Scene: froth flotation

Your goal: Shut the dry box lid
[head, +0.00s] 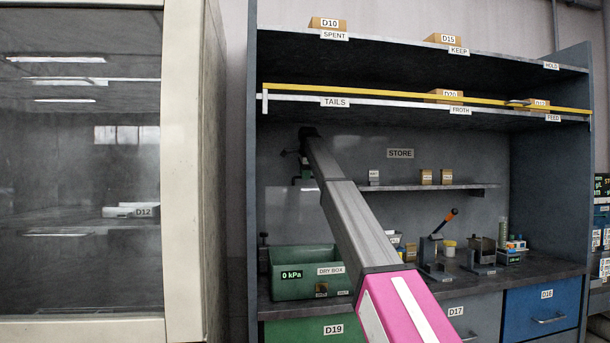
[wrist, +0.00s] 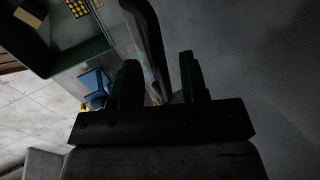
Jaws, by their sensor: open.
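The dry box (head: 290,287) is a green open-topped box on the bench at the left, with labels reading "0 kPa" and "DRY BOX". A faint see-through panel that looks like its raised lid stands behind and above it; its edges are hard to make out. My gripper (head: 303,168) is above the box near the back wall, small and dark in the head view. In the wrist view, my gripper (wrist: 158,85) is open, its two dark fingers apart. A dark curved bar (wrist: 150,35), perhaps the lid's handle or edge, runs down between the fingers; contact is unclear.
The yellow-edged shelf (head: 420,102) hangs over my arm. A small shelf (head: 440,187) with little boxes is to the right. A lever press (head: 437,250) and several small items stand on the bench right of the box. A glass-fronted cabinet (head: 180,170) is at the left.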

